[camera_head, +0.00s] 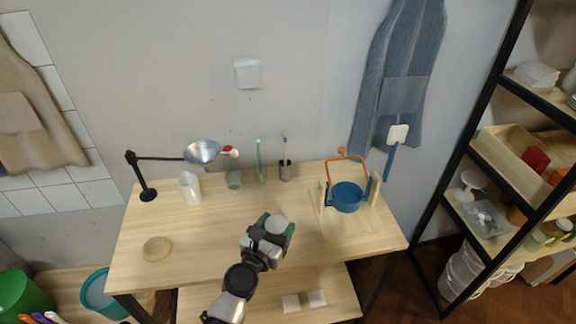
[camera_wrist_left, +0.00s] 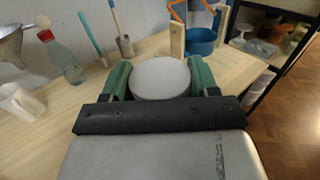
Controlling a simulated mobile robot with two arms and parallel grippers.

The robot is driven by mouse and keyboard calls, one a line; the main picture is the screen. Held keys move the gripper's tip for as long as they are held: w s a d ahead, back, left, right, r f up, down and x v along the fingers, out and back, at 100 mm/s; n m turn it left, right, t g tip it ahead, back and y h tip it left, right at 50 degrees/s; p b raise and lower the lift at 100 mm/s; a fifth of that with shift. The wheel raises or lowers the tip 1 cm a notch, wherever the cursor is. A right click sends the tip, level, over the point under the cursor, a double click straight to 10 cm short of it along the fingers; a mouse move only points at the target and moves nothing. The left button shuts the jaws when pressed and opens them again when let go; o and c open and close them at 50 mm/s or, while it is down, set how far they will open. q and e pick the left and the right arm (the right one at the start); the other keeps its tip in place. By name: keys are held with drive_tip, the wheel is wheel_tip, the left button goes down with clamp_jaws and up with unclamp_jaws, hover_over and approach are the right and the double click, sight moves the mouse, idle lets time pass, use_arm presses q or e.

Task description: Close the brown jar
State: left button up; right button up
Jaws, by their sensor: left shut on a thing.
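My left gripper (camera_head: 274,227) is over the front middle of the wooden table (camera_head: 215,225). Its green fingers are shut on a round, pale grey-white lid-like thing (camera_head: 276,225). In the left wrist view this round thing (camera_wrist_left: 160,78) sits flat side up between the two fingers (camera_wrist_left: 160,84). What is under it is hidden, so I cannot tell whether it rests on a jar. I cannot make out a brown jar on the table. A flat tan disc (camera_head: 157,248) lies at the table's left front. My right gripper is not in view.
The table's left middle is clear.

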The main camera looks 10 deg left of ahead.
use_arm(q)
drive_tip(key=w+a+f+b, duration=0.2)
drive_tip(key=a+f+b, duration=0.1)
drive_tip(key=w+a+f+b, duration=0.2)
drive_tip(key=a+f+b, duration=0.1)
drive_tip(key=b, duration=0.1)
drive_tip(key=w+a+f+b, duration=0.2)
drive_tip(key=a+b, duration=0.1)
drive_tip(key=b, duration=0.1)
drive_tip(key=shift+w+a+f, duration=0.15)
drive_tip(key=shift+a+f, duration=0.15)
drive_tip(key=shift+f, duration=0.1)
drive_tip(key=shift+f+b, duration=0.7)
drive_tip(key=shift+b, duration=0.2)
drive_tip(key=s+r+h, duration=0.1)
drive_tip(key=s+r, duration=0.2)
drive_tip(key=s, duration=0.3)
drive_tip(key=s+a+r+m, duration=0.1)
drive_tip(key=s+r, duration=0.1)
drive_tip(key=s, duration=0.4)
drive_tip(key=s+r+g+h, duration=0.1)
drive_tip(key=s+r, duration=0.2)
drive_tip(key=s, duration=0.3)
drive_tip(key=shift+a+r+m+h, duration=0.3)
drive_tip(key=shift+a+r+m, duration=0.05)
drive_tip(key=shift+a+m, duration=0.05)
